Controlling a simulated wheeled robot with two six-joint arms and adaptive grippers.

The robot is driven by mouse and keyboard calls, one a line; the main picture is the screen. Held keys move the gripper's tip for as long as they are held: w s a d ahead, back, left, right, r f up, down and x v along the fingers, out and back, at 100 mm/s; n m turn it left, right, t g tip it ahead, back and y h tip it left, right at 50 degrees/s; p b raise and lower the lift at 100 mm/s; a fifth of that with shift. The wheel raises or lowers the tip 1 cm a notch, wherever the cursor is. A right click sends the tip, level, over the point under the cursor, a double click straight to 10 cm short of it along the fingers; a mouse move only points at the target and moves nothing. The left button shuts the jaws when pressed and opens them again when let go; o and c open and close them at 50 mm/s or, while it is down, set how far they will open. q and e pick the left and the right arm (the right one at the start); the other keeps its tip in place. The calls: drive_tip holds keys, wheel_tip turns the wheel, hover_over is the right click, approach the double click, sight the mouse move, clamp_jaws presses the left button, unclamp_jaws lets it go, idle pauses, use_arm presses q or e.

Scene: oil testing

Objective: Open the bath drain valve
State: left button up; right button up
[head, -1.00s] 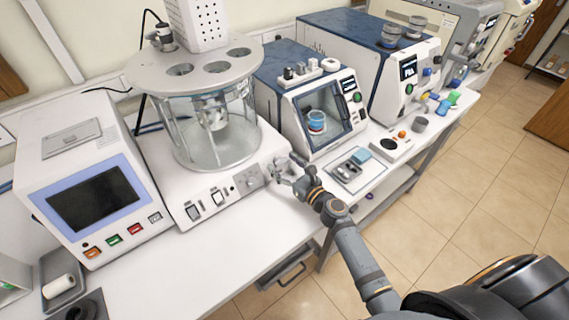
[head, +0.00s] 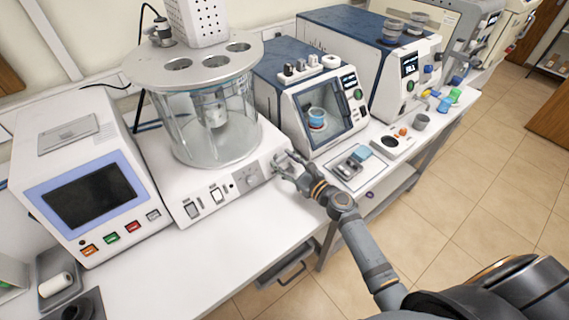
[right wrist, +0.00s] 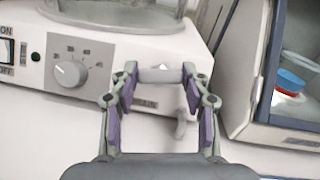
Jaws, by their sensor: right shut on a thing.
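The bath is a clear glass vessel (head: 212,135) under a round grey lid (head: 195,64), on a white base (head: 208,192). The base front has switches and a round dial (head: 252,180), also in the right wrist view (right wrist: 70,74). The drain valve is at the right end of this front, by a partly hidden label ending in "RAIN". My right gripper (head: 281,164) is at that end. In the right wrist view its fingers (right wrist: 160,75) are shut on the valve's pale horizontal handle. A grey downward piece (right wrist: 185,122) shows just below right. My left gripper is not in view.
A white instrument with a screen (head: 92,195) stands left of the bath. A windowed blue-and-white machine (head: 324,112) stands close on the right, with a small tray (head: 350,170) before it. The white bench front (head: 215,255) is clear.

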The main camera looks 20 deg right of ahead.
drive_tip(key=n+g+y+b, duration=0.1)
drive_tip(key=n, duration=0.2)
drive_tip(key=shift+d+f+n, duration=0.1)
drive_tip(key=shift+n, duration=0.3)
drive_tip(key=n+g, duration=0.1)
drive_tip(key=n+y+b, duration=0.1)
drive_tip(key=n, duration=0.1)
drive_tip(key=shift+w+n+g+y, duration=0.1)
drive_tip(key=shift+n+g+y, duration=0.2)
drive_tip(key=shift+g, duration=0.1)
drive_tip(key=n+g, duration=0.1)
drive_tip(key=n, duration=0.1)
drive_tip(key=n+g+b, duration=0.1)
drive_tip(key=n, duration=0.2)
drive_tip(key=shift+d+r+y, duration=0.1)
drive_tip(key=shift+r+y, duration=0.1)
drive_tip(key=shift+y, duration=0.1)
drive_tip(key=n+g, duration=0.1)
drive_tip(key=n, duration=0.1)
drive_tip(key=shift+w+r+n+g, duration=0.1)
drive_tip(key=shift+r+n+g, duration=0.05)
drive_tip(key=shift+n+g, duration=0.25)
drive_tip(key=shift+n+g+p, duration=0.45)
drive_tip(key=shift+n+g, duration=0.25)
drive_tip(key=shift+n, duration=0.9)
drive_tip(key=o, duration=1.2)
drive_tip(key=shift+c, duration=0.2)
